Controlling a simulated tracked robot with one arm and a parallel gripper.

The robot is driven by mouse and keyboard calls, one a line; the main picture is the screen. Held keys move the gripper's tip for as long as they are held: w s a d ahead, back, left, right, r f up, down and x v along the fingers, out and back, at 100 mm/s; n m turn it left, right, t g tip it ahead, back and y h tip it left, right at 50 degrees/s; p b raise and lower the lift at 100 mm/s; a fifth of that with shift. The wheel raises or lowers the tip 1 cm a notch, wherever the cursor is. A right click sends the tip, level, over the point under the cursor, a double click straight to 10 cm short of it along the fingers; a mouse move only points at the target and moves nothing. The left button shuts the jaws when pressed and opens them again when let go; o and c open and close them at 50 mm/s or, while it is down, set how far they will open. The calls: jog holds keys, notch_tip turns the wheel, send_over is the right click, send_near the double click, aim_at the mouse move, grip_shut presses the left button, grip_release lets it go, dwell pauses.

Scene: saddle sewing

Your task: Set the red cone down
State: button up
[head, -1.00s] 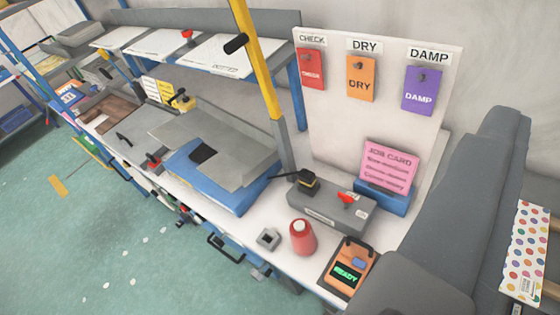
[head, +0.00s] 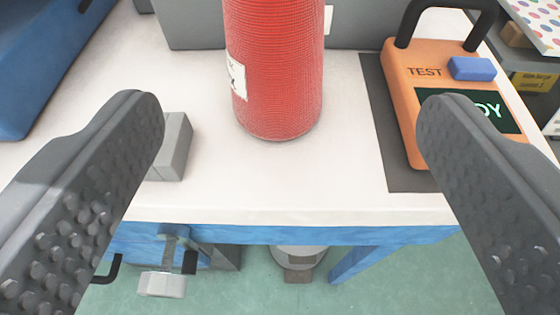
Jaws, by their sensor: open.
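The red cone (head: 277,75), a ribbed thread cone with a white label on its left side, stands upright on the white bench top (head: 330,165). Its base rests on the surface, and its top is cut off by the upper picture edge. My gripper (head: 288,120) is open, with one dark studded finger on each side of the cone. Neither finger touches it; there is clear space on both sides. Nothing is held.
A small grey block (head: 172,148) lies behind the left finger. An orange tester (head: 405,90) with a dark handle sits on a dark mat (head: 385,130) by the right finger. A grey box (head: 350,25) stands behind the cone. The bench's blue front edge (head: 300,235) is close.

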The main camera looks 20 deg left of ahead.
aim_at(289, 58)
jog(key=x, duration=0.7)
jog(key=shift+f+b, duration=0.3)
jog(key=shift+b, duration=0.1)
jog(key=shift+a+b+x, duration=0.2)
jog(key=shift+b+x, duration=0.05)
jog(key=shift+x, duration=1.4)
jog(key=shift+a+b+x, duration=0.15)
jog(key=shift+b+x, duration=0.1)
jog(key=shift+x, duration=1.35)
jog(key=shift+r, duration=0.15)
jog(key=c, duration=1.2)
jog(key=shift+r, duration=0.1)
jog(key=shift+c, duration=0.2)
